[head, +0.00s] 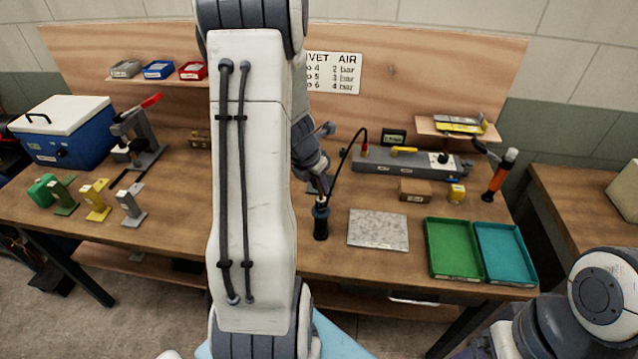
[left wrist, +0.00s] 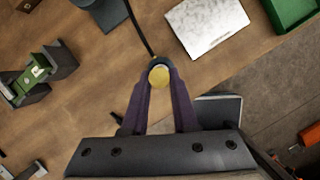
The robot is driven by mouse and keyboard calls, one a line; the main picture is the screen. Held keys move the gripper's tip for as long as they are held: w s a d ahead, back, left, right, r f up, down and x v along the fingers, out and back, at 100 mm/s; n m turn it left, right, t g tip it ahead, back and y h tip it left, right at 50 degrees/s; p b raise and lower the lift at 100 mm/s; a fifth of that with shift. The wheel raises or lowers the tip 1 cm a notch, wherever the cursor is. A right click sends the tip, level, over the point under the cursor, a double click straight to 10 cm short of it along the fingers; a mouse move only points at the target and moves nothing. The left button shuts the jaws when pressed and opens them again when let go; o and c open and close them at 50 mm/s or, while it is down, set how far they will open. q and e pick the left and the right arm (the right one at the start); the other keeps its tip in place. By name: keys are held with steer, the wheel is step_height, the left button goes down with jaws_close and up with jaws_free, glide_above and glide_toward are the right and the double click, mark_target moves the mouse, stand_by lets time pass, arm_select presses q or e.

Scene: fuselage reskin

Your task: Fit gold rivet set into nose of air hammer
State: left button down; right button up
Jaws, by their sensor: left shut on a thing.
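My left gripper (head: 319,188) is above the air hammer (head: 320,224), a dark upright tool with a bluish collar and a black hose, at the front middle of the bench. In the left wrist view my left gripper (left wrist: 159,82) is shut on the gold rivet set (left wrist: 158,76), seen end-on as a round gold face between the fingertips. Part of the hammer shows just behind it, and the set hides the hammer's nose. I cannot tell whether the set touches the nose. My right gripper is out of view.
A grey speckled plate (head: 378,230), a green tray (head: 452,248) and a teal tray (head: 504,252) lie right of the hammer. Green (head: 62,196), yellow (head: 96,203) and grey (head: 131,209) stands are at the left. A long grey fixture (head: 410,164) runs behind.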

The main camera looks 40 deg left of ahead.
arm_select(q)
steer(key=shift+f+b, duration=0.85)
steer(key=shift+f, duration=0.2)
steer(key=c, duration=0.6)
jaws_free()
steer(key=shift+p+v, duration=2.1)
steer(key=shift+v, duration=0.45)
steer(key=shift+f, duration=0.1)
